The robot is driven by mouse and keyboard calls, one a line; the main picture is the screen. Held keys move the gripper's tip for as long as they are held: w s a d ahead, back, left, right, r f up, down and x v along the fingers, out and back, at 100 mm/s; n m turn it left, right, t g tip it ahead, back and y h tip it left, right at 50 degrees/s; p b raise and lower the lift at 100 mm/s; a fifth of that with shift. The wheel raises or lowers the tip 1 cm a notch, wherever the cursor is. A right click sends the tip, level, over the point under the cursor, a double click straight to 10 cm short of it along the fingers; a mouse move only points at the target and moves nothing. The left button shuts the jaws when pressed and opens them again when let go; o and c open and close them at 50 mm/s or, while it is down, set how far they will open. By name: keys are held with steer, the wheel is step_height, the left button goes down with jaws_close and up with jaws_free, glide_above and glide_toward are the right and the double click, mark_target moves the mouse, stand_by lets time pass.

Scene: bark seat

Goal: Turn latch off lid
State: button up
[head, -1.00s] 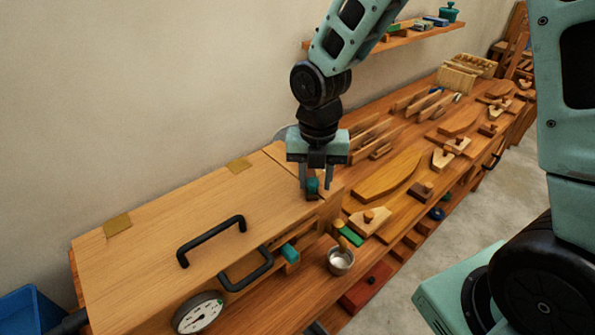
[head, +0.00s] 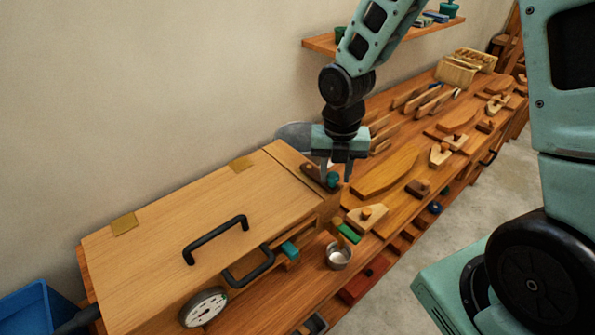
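The wooden lid (head: 190,215) of the long box lies flat, with a black handle (head: 216,240) on it. The latch (head: 313,174), a dark brown bar with a teal knob (head: 333,181), sits at the box's right end. Its bar appears to lie along the narrow end strip (head: 290,162), beside the lid's seam; I cannot tell whether any of it overlaps the lid. My gripper (head: 337,172) points down just above and behind the knob. Its fingers are apart, with nothing visibly held; whether one touches the knob is unclear.
A dial gauge (head: 203,307) and a second black handle (head: 249,267) are on the box's front. A metal cup (head: 338,256) stands on the bench before it. Wooden pieces (head: 385,172) crowd the bench to the right. A shelf (head: 375,37) hangs behind my arm.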

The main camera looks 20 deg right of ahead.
step_height(320, 180, up, 9)
steer(key=p, duration=1)
steer(key=shift+r, duration=0.1)
stand_by(1.1)
